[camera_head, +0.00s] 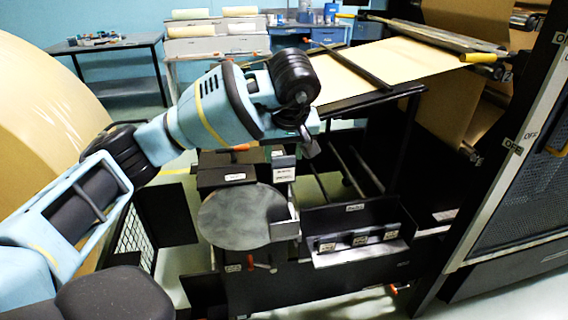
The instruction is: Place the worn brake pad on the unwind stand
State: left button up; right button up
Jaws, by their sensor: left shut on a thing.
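My left arm reaches in from the left, and its gripper (306,138) is above the middle of the black unwind stand (300,285). The gripper is shut on a small dark grey piece (311,149), which looks like the worn brake pad and is largely hidden by the wrist. The piece is held in the air, apart from the stand. On the stand's front left is a round grey disc (242,218), beside an upright grey bracket (284,188) with labels. To its right is a black holder (355,216) with labelled slots. My right gripper is not in view.
A sheet of brown kraft paper (400,62) runs over rollers behind the stand. A large kraft roll (40,105) is at the left. A dark machine with a mesh panel (515,150) stands at the right. Benches (190,45) are at the back.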

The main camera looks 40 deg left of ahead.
pick_arm(q)
jog(key=shift+r, duration=0.45)
jog(key=shift+f, duration=0.1)
